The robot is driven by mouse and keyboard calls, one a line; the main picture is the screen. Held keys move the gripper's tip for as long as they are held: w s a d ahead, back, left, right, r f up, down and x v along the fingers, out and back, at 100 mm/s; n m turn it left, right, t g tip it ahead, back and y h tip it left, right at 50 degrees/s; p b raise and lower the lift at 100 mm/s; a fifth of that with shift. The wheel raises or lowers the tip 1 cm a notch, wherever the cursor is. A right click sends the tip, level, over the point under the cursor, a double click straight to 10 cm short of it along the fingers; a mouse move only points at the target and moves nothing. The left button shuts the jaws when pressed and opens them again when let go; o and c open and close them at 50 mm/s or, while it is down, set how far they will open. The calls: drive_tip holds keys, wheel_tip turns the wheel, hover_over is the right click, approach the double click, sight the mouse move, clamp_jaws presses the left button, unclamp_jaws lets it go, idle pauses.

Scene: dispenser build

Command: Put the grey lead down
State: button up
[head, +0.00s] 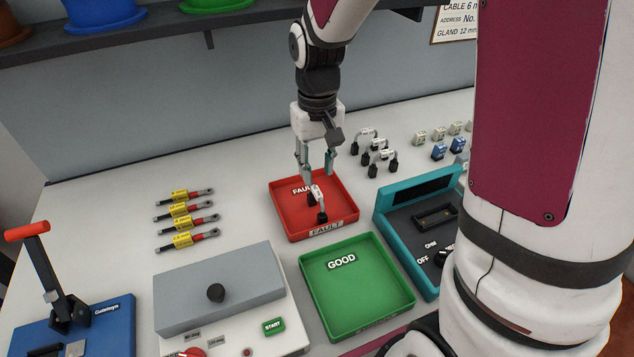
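A grey lead (317,191), a short loop with black ends and a pale label, is in the red FAULT tray (284,220). My gripper (318,174) points down just above and behind the lead, over the tray's back part. Its two fingers are spread, with a gap between them, and the lead shows below the fingertips. Whether the lead's ends rest flat on the tray floor is hard to tell. Similar leads (379,158) stand in a group on the table to the right of my gripper.
A green GOOD tray (402,302) is empty in front. A teal tester (384,205) stands right of the trays. A grey box (220,285) with a black knob and yellow-tagged lugs (187,224) are left. A blue red-handled press (60,290) stands far left. A shelf (150,38) hangs behind.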

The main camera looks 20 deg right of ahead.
sight(317, 191)
drive_tip(key=s+r+t, duration=0.2)
drive_tip(key=s+r, duration=0.6)
drive_tip(key=r, duration=0.4)
drive_tip(key=s+r+t, duration=0.2)
drive_tip(key=s+r, duration=0.1)
drive_tip(key=s, duration=0.8)
drive_tip(key=shift+s+t, duration=0.3)
drive_tip(key=shift+t, duration=0.1)
